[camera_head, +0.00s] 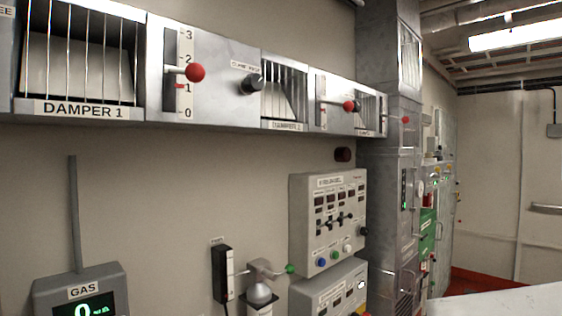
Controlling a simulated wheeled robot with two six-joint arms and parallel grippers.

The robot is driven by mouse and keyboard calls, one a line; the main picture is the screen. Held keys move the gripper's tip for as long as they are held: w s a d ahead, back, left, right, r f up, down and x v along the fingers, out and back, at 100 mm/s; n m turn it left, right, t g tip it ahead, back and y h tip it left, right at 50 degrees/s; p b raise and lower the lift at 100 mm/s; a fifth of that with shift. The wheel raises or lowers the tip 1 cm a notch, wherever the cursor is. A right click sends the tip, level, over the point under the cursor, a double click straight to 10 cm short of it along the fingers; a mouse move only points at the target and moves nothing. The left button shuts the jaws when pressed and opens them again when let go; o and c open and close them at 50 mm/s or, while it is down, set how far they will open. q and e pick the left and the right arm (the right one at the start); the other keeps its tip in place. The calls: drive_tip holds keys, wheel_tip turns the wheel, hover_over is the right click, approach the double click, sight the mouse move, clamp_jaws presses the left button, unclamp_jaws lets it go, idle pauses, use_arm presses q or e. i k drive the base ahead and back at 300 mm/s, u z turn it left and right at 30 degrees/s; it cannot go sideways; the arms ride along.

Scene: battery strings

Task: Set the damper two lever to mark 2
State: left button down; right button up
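The damper two lever is a short pale arm with a red ball (349,106), right of the second grille, whose small label (287,127) appears to read DAMPER 2. It projects across a narrow pale scale strip (321,92) on the grey duct panel. The ball is at about mid-height of the strip. The numbers there are too small to read, so I cannot tell its mark. Neither of my grippers is in view.
The DAMPER 1 lever (195,72) stands nearer, beside a 0–3 scale, slightly below 2. A black knob (251,83) sits between the two dampers. Another red ball (406,120) is further right. A control panel (327,222) and a dispenser bottle (260,291) are below.

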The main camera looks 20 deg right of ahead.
sight(348, 107)
drive_tip(key=z, duration=0.35)
drive_tip(key=k, duration=0.5)
drive_tip(key=z, duration=1.55)
drive_tip(key=i, duration=1.2)
drive_tip(key=u, duration=0.3)
